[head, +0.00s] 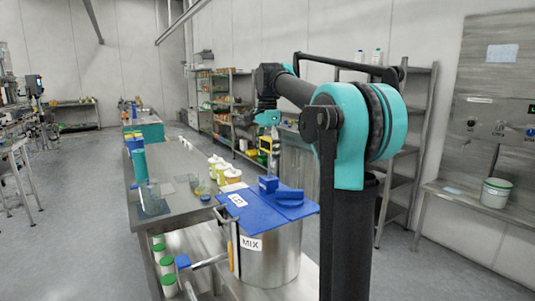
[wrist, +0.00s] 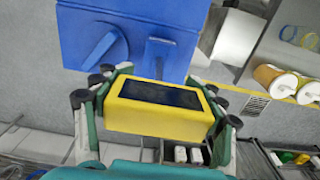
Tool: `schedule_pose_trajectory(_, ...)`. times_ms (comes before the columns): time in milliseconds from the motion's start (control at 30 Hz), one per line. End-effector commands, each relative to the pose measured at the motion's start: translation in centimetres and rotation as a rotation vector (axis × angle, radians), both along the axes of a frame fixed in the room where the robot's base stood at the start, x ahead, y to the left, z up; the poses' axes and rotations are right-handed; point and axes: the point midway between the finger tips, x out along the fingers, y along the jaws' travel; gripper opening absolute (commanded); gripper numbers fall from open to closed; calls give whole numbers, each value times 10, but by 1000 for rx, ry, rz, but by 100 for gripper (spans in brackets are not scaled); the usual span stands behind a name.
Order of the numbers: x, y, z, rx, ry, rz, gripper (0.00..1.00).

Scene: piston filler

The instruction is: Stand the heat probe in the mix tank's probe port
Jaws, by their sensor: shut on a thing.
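The steel mix tank (head: 270,262), labelled MIX, stands by the table's near right end. Its blue lid (head: 237,214) carries a raised block and a flap-like piece; the lid also shows in the wrist view (wrist: 150,18). My gripper (wrist: 158,105) is shut on a yellow boxy body with a dark screen, which looks like the heat probe (wrist: 128,119). In the head view the probe (head: 265,143) is held above and beyond the lid, apart from it. Any probe stem is hidden. I cannot clearly make out the probe port.
The steel table (head: 175,170) holds several white-lidded yellow jars (head: 232,175), a teal bottle (head: 139,165) and clear containers. Several green-lidded jars (head: 168,285) stand on its lower shelf. Shelving (head: 222,100) stands behind.

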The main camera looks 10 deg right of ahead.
Motion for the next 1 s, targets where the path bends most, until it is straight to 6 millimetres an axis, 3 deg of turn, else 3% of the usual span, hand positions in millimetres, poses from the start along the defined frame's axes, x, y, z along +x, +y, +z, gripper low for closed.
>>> schedule_pose_trajectory(1000,0,0,-46,0,0,0,34)
